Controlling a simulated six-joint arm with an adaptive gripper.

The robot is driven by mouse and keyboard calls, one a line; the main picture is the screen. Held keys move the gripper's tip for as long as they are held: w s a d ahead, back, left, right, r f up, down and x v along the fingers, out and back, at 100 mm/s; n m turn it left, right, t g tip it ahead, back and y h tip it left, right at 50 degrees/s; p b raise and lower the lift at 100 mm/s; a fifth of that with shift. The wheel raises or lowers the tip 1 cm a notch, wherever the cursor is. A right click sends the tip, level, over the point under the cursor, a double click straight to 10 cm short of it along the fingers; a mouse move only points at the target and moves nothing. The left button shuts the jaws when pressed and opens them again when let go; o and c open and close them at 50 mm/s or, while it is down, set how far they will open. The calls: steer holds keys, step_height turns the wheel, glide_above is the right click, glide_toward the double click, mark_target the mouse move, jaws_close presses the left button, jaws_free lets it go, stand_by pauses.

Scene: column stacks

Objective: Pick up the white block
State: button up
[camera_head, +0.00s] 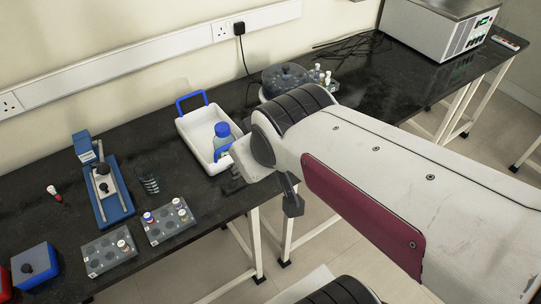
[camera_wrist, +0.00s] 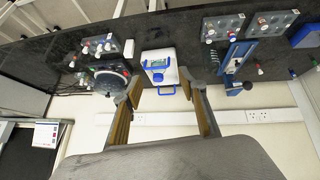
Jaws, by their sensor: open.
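The clearest white thing is a tray (camera_head: 189,133) with blue handles on the dark bench, holding a blue-capped bottle (camera_head: 223,131). The tray also shows in the wrist view (camera_wrist: 147,73), beyond my fingertips. My gripper (camera_wrist: 161,92) is open and empty, its two fingers spread wide apart. In the head view my arm covers part of the bench right of the tray, and most of my gripper is hidden.
Two grey racks (camera_head: 108,252) with small vials stand at the bench's front edge. A blue stand (camera_head: 110,190), a blue box (camera_head: 36,266) and a round dark-lidded device (camera_head: 284,78) stand around the tray. A large metal-topped unit (camera_head: 437,27) is far right.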

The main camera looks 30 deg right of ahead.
steer(key=w+d+f+n+t, duration=0.2)
steer(key=w+d+f, duration=0.2)
steer(key=w, duration=0.3)
steer(key=w+d+f+n+t+y, duration=0.1)
steer(key=w+d+f+n+t, duration=0.15)
steer(key=w, duration=0.35)
steer(key=w+d+f+n+t, duration=0.1)
steer(key=w+d+f, duration=0.35)
steer(key=w, duration=0.25)
steer(key=s+d+f+m+t, duration=0.1)
steer(key=s+f+m, duration=0.1)
steer(key=f, duration=0.3)
steer(key=s+d+f+m+t+h, duration=0.1)
steer(key=s+d+f+m+t, duration=0.1)
steer(key=s+f+m, duration=0.1)
steer(key=s+d+f+m+t, duration=0.1)
steer(key=s+f+m+t, duration=0.1)
steer(key=s+f, duration=0.2)
step_height(320, 180, down, 3)
steer(key=shift+s+d+r+m+t+h, duration=0.15)
steer(key=shift+m+t+h, duration=0.1)
steer(key=shift+h, duration=0.15)
steer(key=shift+w+d, duration=0.1)
steer(key=shift+w, duration=1.25)
steer(key=shift+w, duration=0.1)
steer(key=shift+w+d, duration=0.2)
steer(key=shift+w, duration=1.05)
steer(key=shift+w+d, duration=0.2)
steer(key=shift+w, duration=1)
